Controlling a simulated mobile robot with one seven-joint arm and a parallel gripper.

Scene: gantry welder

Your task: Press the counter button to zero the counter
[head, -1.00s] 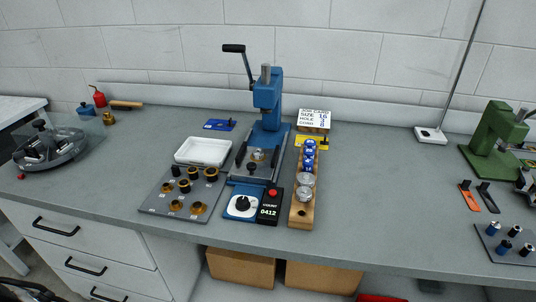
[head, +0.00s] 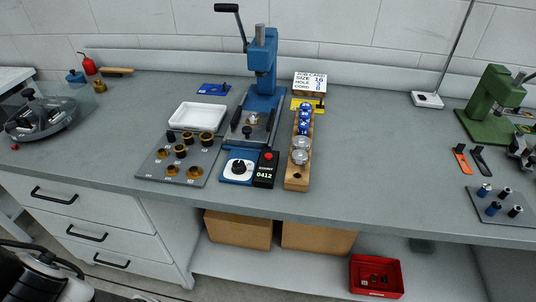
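The counter (head: 264,172) is a small black box reading 0412, lying near the front edge of the bench. Its red button (head: 268,155) is on the top, at the far end of the box. A blue box with a white dial and black knob (head: 239,167) sits directly to its left. The blue lever press (head: 262,80) stands behind them. My gripper is not visible; a white and black part of my body shows at the lower left, and no fingertips can be made out.
A wooden rack (head: 297,178) with blue and clear pieces stands right of the counter. A grey plate with dies (head: 150,171) and a white tray (head: 199,115) are to the left. A red bin (head: 376,278) is below.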

